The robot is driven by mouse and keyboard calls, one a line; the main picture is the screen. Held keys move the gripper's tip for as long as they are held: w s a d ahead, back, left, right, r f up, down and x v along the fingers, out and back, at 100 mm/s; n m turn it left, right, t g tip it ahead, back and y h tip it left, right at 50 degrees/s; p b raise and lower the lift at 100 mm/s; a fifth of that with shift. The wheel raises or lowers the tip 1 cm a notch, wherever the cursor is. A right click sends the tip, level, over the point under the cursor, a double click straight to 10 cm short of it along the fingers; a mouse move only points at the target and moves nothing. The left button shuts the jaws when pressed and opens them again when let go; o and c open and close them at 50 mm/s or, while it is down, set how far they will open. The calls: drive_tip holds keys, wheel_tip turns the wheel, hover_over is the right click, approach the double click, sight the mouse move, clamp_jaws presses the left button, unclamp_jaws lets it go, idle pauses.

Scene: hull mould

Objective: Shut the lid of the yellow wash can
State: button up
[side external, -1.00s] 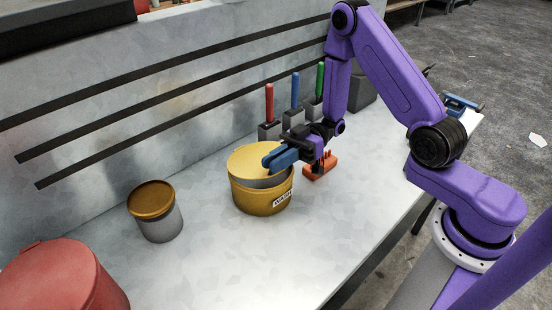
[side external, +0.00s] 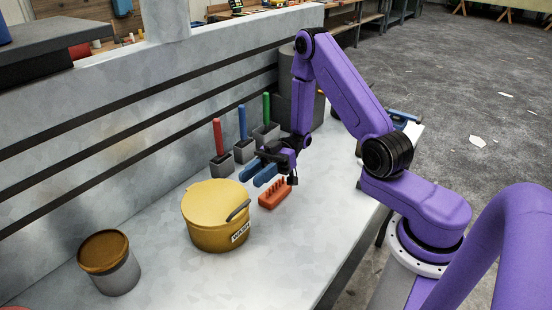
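The yellow wash can (side external: 212,230) stands upright on the bench, with a WASH label on its front right. Its yellow lid (side external: 208,198) lies over the top, flat or nearly flat. A narrow grey strip shows at the lid's right front edge; I cannot tell whether it is a handle or a gap. My gripper (side external: 256,175) is to the right of and behind the can, apart from the lid.
An orange block with holes (side external: 275,194) sits just below my gripper. Red (side external: 218,136), blue (side external: 242,122) and green (side external: 266,110) handles stand in grey holders along the back wall. A grey jar with a brown lid (side external: 112,265) is at the left front.

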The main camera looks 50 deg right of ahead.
drive_tip(key=d, duration=0.9)
drive_tip(key=s+a+r+m+h, duration=0.1)
drive_tip(key=s+a+r+h, duration=0.1)
drive_tip(key=s+h, duration=0.4)
drive_tip(key=s+a+r+m+h, duration=0.1)
drive_tip(key=s+a+r+h, duration=0.1)
drive_tip(key=s+h, duration=0.3)
drive_tip(key=s+a+r+m+h, duration=0.1)
drive_tip(key=s+a+r+h, duration=0.2)
drive_tip(key=s+h, duration=0.3)
drive_tip(key=shift+s+a+h, duration=0.2)
drive_tip(key=shift+s+h, duration=0.1)
drive_tip(key=shift+s, duration=2.45)
